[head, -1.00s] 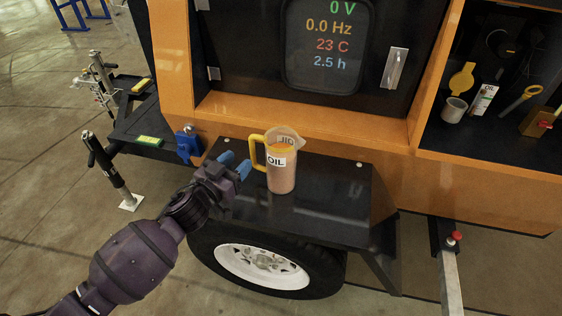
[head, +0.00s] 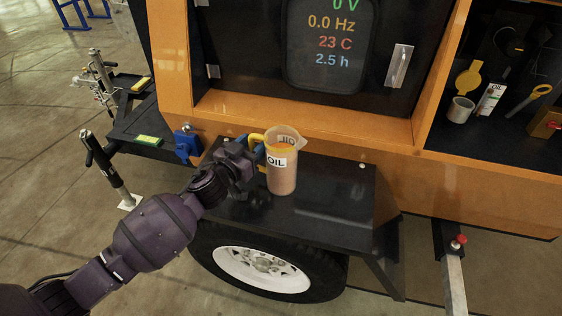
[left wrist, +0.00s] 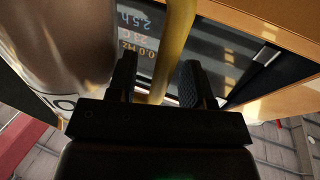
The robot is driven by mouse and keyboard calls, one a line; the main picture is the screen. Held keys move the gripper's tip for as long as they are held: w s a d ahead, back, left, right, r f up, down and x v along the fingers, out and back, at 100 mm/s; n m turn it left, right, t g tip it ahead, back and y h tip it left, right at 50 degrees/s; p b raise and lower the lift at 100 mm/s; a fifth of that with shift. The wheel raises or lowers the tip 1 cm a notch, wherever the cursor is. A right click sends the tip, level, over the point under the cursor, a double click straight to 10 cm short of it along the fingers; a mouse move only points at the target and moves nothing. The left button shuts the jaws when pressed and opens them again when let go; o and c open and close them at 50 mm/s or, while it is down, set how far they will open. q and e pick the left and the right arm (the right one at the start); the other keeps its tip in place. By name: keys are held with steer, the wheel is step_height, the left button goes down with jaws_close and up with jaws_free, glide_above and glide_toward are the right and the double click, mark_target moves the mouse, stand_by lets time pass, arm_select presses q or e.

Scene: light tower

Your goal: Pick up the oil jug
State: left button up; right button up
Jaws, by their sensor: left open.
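The oil jug (head: 281,172) is a clear jug with a brownish fill, a white OIL label and a yellow handle (head: 256,139). It stands upright on the black fender of the orange trailer. My left gripper (head: 254,153) is open at the handle side of the jug. In the left wrist view, the yellow handle (left wrist: 176,45) runs between the two open fingers (left wrist: 160,82), and the jug body (left wrist: 62,45) is at the left. I cannot tell whether a finger touches the handle. My right gripper is not in view.
The black fender top (head: 330,205) is clear to the right of the jug. A display panel (head: 331,45) stands behind it. A blue part (head: 187,144) is at the left. An open compartment at the right holds a grey cup (head: 460,109) and a yellow-handled tool (head: 541,90).

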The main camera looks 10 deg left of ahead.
arm_select(q)
jaws_close()
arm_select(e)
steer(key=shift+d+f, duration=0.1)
arm_select(q)
steer(key=shift+r, duration=0.3)
